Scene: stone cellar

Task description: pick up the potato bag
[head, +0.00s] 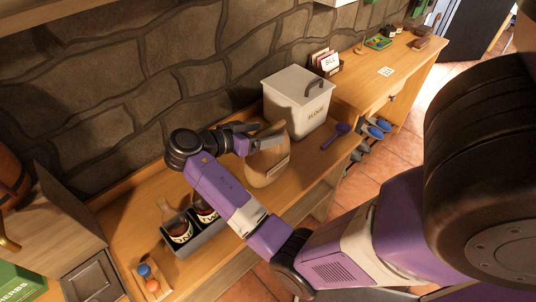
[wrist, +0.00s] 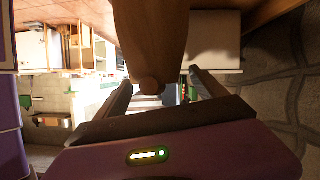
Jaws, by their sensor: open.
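The potato bag appears to be the tan, rounded sack with a pale label (head: 268,163), standing on the wooden counter in front of the white flour bin. The label is too small to read. My gripper (head: 252,134) is at the upper part of the bag, its fingers pointing right in the head view. In the wrist view the brown bag (wrist: 150,40) fills the upper middle, its rounded knob-like end between the two open fingers of my gripper (wrist: 162,80). A gap shows on each side, so the fingers do not look closed on it.
The white flour bin (head: 298,103) stands just behind the bag, with a purple scoop (head: 339,131) to its right. A dark tray (head: 196,240) with labelled bottles (head: 174,222) is at the front left. A stone wall (head: 130,90) bounds the counter's back.

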